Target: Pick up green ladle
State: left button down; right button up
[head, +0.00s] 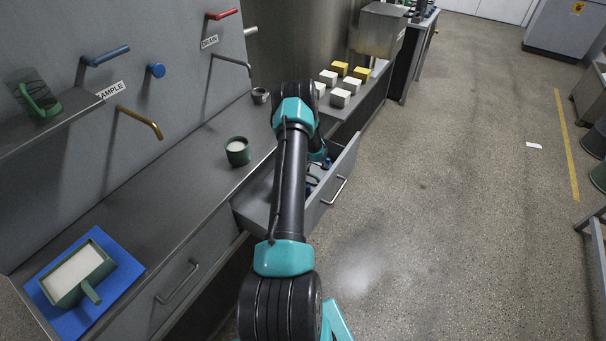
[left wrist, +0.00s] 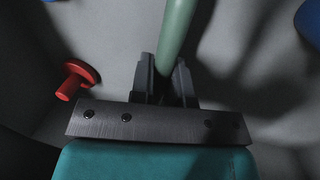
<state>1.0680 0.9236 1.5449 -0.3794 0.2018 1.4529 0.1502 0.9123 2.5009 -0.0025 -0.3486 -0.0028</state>
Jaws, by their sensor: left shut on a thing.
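In the left wrist view my left gripper (left wrist: 164,80) is shut on the green ladle (left wrist: 176,30), with its fingers around the rod-like handle. The handle runs up and out of the top of the picture, so the ladle's other end is out of view. In the head view my arm reaches into an open grey drawer (head: 337,187) under the counter. The arm and drawer wall mostly hide the gripper and the ladle there. My right gripper does not show.
Inside the drawer are a red knobbed piece (left wrist: 76,79) and a blue piece (left wrist: 309,22). On the counter stand a green cup (head: 238,158) with white content and a green tray with handle (head: 90,292) on a blue sheet (head: 127,270). White and yellow blocks (head: 340,98) lie farther back.

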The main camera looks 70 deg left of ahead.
pick_arm(q)
notch_tip(320, 180, up, 9)
dwell(0.3)
dwell(1.0)
